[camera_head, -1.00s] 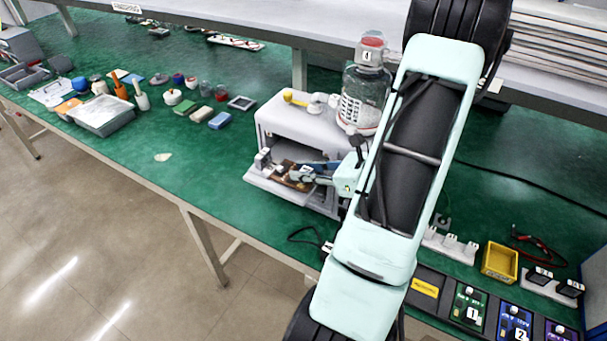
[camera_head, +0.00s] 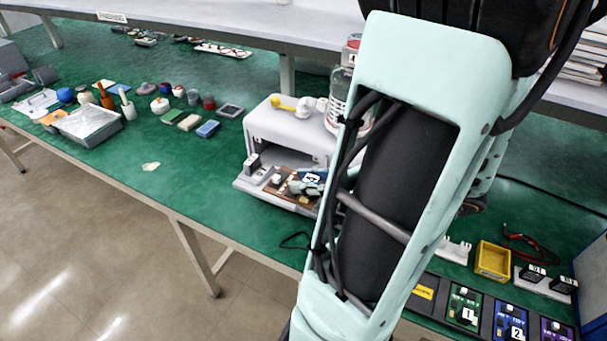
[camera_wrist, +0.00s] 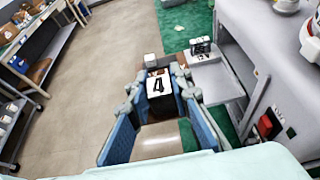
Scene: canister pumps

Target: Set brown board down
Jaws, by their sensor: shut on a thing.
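The brown board (camera_head: 291,189) lies at the grey pull-out tray (camera_head: 250,184) in front of the white machine (camera_head: 285,130). In the wrist view, my gripper (camera_wrist: 158,92) is shut on a dark piece with a white label "4" (camera_wrist: 158,86), between the two blue fingers. A small brown patch of the board (camera_wrist: 157,72) shows just beyond the label. Whether the board's underside rests fully on the tray cannot be told.
A small dark-and-white block (camera_head: 253,163) stands on the tray's left end. A clear canister (camera_head: 338,105) stands on the machine, partly behind my arm. A yellow bin (camera_head: 493,261) sits at the right.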

